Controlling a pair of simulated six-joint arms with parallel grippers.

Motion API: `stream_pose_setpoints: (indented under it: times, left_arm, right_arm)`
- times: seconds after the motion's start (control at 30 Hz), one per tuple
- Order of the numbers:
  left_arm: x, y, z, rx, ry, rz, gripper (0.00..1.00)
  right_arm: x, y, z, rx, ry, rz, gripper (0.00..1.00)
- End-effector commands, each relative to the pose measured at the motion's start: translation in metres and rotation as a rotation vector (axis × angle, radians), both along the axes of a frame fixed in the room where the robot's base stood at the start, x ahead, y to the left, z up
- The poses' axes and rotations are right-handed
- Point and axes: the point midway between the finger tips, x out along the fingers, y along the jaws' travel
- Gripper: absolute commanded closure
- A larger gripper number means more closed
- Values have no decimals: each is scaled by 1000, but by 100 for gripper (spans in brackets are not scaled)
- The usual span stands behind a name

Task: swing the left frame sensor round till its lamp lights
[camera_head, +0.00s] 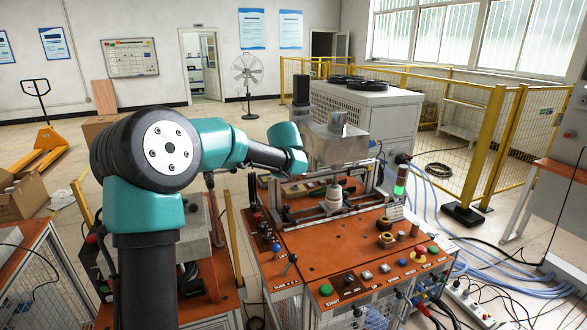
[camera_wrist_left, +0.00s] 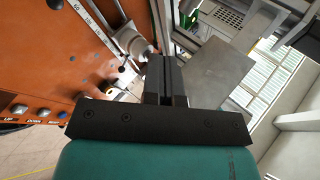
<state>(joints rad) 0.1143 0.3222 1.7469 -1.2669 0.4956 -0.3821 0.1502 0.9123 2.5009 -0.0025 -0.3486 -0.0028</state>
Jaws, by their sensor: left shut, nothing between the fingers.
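My left arm reaches in from the left in the head view and ends over the left side of the metal frame (camera_head: 291,216). My left gripper (camera_wrist_left: 165,62) shows in the left wrist view with its dark fingers together and nothing between them; in the head view its fingers are hidden behind the arm. A pale coil-like part (camera_head: 332,196) stands within the frame. I cannot clearly pick out the left frame sensor or its lamp; the arm covers much of that side. My right gripper is not in view.
The orange bench top (camera_head: 290,240) carries knobs, a small lever and a row of push buttons. A signal tower (camera_head: 400,180) with a lit green section stands at its right. Yellow fencing (camera_head: 495,140) stands at the right.

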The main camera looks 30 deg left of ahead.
Motion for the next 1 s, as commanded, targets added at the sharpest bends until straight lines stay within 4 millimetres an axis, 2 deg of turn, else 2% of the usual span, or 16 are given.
stream_pose_setpoints:
  times: [0.27,0.73,1.0]
  left_arm:
    - [14,8,-17,0,2,1,100]
    - [65,32,-70,0,2,2,100]
    - [91,44,-70,0,-1,1,100]
  right_arm:
    - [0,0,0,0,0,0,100]
    - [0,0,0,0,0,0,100]
    - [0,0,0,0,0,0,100]
